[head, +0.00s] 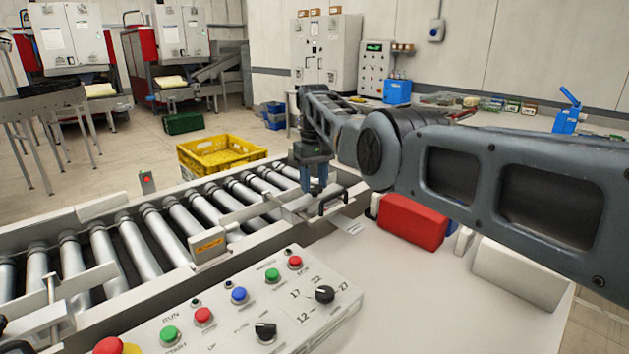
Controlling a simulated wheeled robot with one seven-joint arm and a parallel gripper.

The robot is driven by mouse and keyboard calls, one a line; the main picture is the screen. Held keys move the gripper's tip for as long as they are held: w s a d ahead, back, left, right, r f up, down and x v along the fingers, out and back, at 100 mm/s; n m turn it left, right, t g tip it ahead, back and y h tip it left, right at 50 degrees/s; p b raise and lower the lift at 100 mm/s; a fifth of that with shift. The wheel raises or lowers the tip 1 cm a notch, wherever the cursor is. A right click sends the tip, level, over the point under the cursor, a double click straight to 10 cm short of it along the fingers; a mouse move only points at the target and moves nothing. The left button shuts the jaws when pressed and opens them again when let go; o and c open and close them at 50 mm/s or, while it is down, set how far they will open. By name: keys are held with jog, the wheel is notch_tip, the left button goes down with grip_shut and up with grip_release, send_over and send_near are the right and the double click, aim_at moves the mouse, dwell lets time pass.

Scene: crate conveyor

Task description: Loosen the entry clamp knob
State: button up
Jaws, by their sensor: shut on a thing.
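My gripper (315,188) points down at the far right end of the roller conveyor (165,226), beside the guide rail (245,208). Its blue fingers are shut on what appears to be the entry clamp knob, which the fingers hide. I cannot tell how far the knob is turned. A black loop handle (333,201) is just right of the fingers, on the conveyor's side. My arm reaches in from the right.
A control panel (225,318) with coloured buttons and black dials stands in front. A red box (412,222) and a white block (521,272) lie right of the conveyor, under my arm. A yellow crate (222,152) is behind the rollers. The white tabletop in front is mostly clear.

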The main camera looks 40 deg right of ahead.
aim_at(314, 186)
jog(key=n, duration=0.4)
jog(key=shift+r+n, duration=0.1)
jog(key=shift+n, duration=0.3)
dwell(0.4)
jog(key=o, duration=1.1)
jog(key=shift+a, duration=0.1)
jog(key=shift+c, duration=0.2)
notch_tip(314, 186, up, 8)
jog(key=shift+f+b, duration=0.15)
jog(key=shift+b, duration=0.25)
